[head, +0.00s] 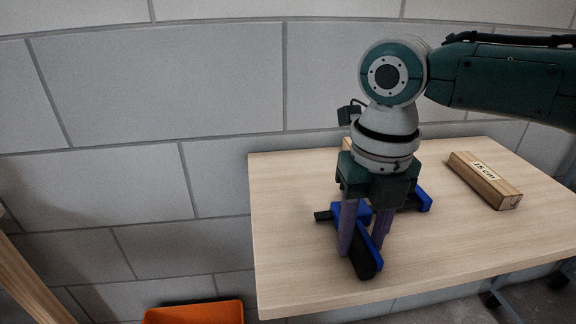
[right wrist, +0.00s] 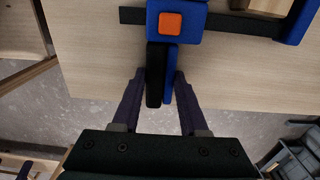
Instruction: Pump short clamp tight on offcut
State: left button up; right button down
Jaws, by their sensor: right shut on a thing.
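The short clamp (head: 364,246), blue and black, lies on the table below my right gripper (head: 362,247). In the right wrist view the clamp (right wrist: 190,24) shows its blue body with an orange square, a black bar and a blue jaw at the upper right. My right gripper (right wrist: 161,84) points down, its purple fingers shut around the black handle and blue lever. The handle and lever lie close side by side. A piece of wood (right wrist: 270,6), perhaps the offcut, shows partly beside the bar at the top edge; in the head view my gripper mostly hides that area. My left gripper is not seen.
A wooden block marked 15 cm (head: 485,180) lies on the right of the pale wooden table (head: 460,240). An orange bin (head: 195,313) stands below the table at the left. A block wall rises behind. The table's front left is clear.

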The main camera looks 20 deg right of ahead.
jog(key=c, duration=0.8)
grip_release()
jog(key=o, duration=0.5)
jog(key=shift+d, duration=0.3)
jog(key=shift+o, duration=0.3)
jog(key=shift+s+d+p, duration=0.1)
jog(key=shift+d+p, duration=0.05)
jog(key=shift+p, duration=0.15)
jog(key=shift+c, duration=0.2)
jog(key=shift+a, duration=0.45)
grip_shut()
